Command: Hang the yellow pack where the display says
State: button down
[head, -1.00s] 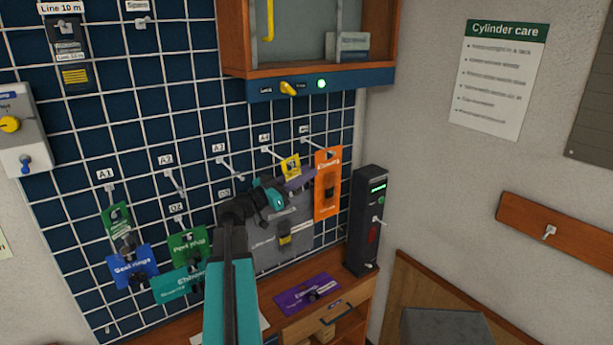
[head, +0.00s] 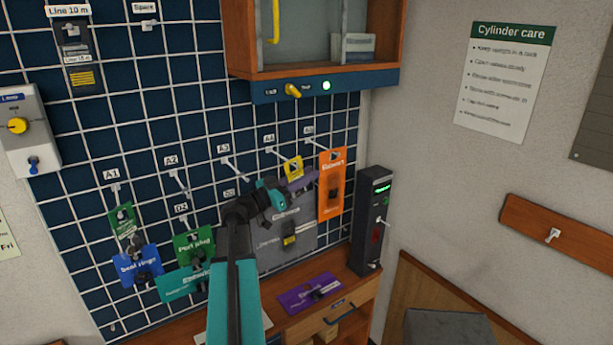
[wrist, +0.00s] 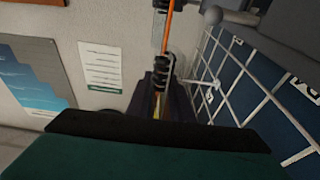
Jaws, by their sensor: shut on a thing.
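The yellow pack (head: 293,167) is near the tip of the A4 hook, just left of the orange pack (head: 331,185). My gripper (head: 299,182) reaches from the lower left, its dark purplish fingers just below the yellow pack. In the wrist view the fingers (wrist: 160,100) are closed on a thin yellow sliver, the yellow pack seen edge-on. I cannot tell whether the pack is on the hook. The display (head: 382,188) glows green on a black upright unit; its text is too small to read.
A grey pack (head: 270,242) hangs behind the arm. Green (head: 193,246) and blue (head: 138,267) packs hang at lower left. The A2 (head: 179,180) and A3 (head: 234,169) hooks look bare. A purple pack (head: 309,293) lies on the bench. A wooden cabinet (head: 312,75) overhangs the grid.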

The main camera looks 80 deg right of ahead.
jog(key=c, duration=1.5)
grip_release()
jog(key=shift+w+a+f+b, duration=0.2)
jog(key=shift+w+a+b, duration=0.15)
jog(key=shift+w+a, duration=0.05)
jog(key=shift+b+v, duration=1.2)
jog(key=shift+v, duration=1.95)
jog(key=shift+r, duration=0.15)
jog(key=shift+p+x, duration=1.55)
jog(key=shift+x, duration=2.2)
jog(key=shift+w+a, duration=0.15)
